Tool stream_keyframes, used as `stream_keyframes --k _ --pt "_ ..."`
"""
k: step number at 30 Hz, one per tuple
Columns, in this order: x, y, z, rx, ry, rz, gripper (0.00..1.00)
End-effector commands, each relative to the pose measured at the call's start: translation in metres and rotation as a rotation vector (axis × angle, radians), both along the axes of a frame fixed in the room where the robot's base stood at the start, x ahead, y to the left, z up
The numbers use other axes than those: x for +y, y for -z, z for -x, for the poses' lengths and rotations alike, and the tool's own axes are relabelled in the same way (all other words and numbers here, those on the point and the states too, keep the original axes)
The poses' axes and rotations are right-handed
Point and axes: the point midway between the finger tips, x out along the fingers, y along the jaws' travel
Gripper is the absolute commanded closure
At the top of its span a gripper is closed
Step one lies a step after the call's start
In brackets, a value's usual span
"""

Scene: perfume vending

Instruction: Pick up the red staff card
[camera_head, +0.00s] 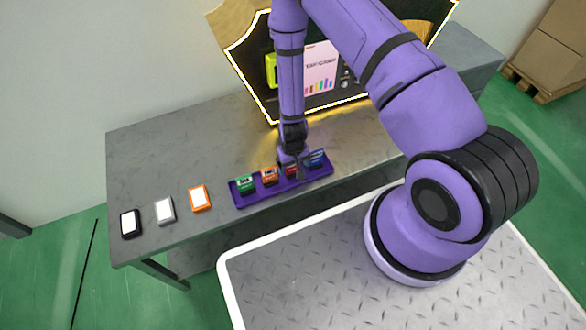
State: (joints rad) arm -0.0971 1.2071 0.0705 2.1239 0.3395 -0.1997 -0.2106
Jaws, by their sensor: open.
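The red staff card (291,171) stands in a purple tray (259,198) on the grey table, mostly hidden behind my gripper. My gripper (298,174) points down over the tray at the red card, with its jaws open. From this view I cannot tell whether the fingers are around the card or just above it. In the same tray stand a green card (244,185) at the left, an orange card (269,176) left of the red one, and a blue card (317,158) at the right end.
Three framed white cards lie left of the tray: black-edged (130,223), grey-edged (164,211) and orange-edged (199,198). A lit vending display (321,67) stands behind my arm. The table (165,150) is bare behind the cards. Cardboard boxes (555,50) are at far right.

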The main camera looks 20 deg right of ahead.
Motion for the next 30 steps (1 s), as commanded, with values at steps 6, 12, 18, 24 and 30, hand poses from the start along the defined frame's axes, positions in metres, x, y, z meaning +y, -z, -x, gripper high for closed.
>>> stream_keyframes --k 6,12,18,24,30 --pt "0.0 0.0 0.0 0.0 0.0 0.0 0.24" --pt "0.0 0.0 0.0 0.0 0.0 0.0 0.66" --pt "0.0 0.0 0.0 0.0 0.0 0.0 0.66" --pt "0.0 -0.004 0.0 -0.001 -0.001 0.0 0.66" --pt "0.001 -0.021 0.0 -0.001 -0.002 0.0 0.66"
